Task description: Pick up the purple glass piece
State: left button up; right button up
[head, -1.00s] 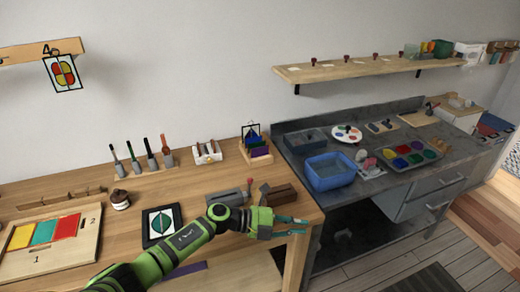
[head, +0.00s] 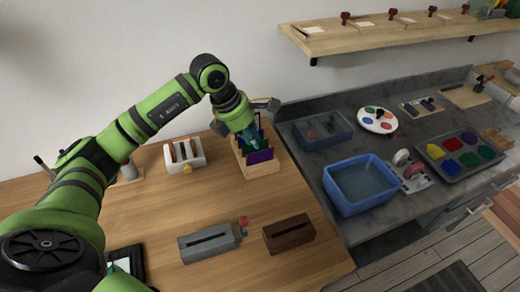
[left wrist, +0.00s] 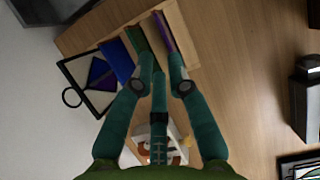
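The purple glass piece (head: 260,156) stands in a slot of the wooden rack (head: 262,173) at the back right of the wood table. In the left wrist view the purple piece (left wrist: 165,32) is a thin strip next to a green piece (left wrist: 138,38) and a blue piece (left wrist: 115,58). My left gripper (head: 256,140) is at the rack from above, its fingers partly hiding the pieces. In the left wrist view its teal fingers (left wrist: 161,66) are apart, with the purple piece just beyond their tips. I see nothing held. My right gripper is out of view.
A white holder (head: 184,156) stands left of the rack. A grey slotted block (head: 208,243) and a brown slotted block (head: 288,235) are in front. A blue basin (head: 358,188) is on the grey bench to the right. The table's middle is clear.

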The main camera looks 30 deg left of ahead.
aim_at(260, 153)
pick_arm(q)
jog(key=f+p, duration=0.1)
jog(key=d+f, duration=0.1)
jog(key=shift+s+d+f+p, duration=0.15)
jog(key=shift+d+f+p, duration=0.15)
jog(key=shift+p, duration=0.1)
jog(key=shift+a+x, duration=0.2)
jog(key=shift+x, duration=1)
jog(key=shift+w+f+p, duration=0.25)
jog(key=shift+f+p, duration=0.05)
jog(key=shift+f, duration=0.1)
jog(key=shift+d, duration=0.1)
grip_shut()
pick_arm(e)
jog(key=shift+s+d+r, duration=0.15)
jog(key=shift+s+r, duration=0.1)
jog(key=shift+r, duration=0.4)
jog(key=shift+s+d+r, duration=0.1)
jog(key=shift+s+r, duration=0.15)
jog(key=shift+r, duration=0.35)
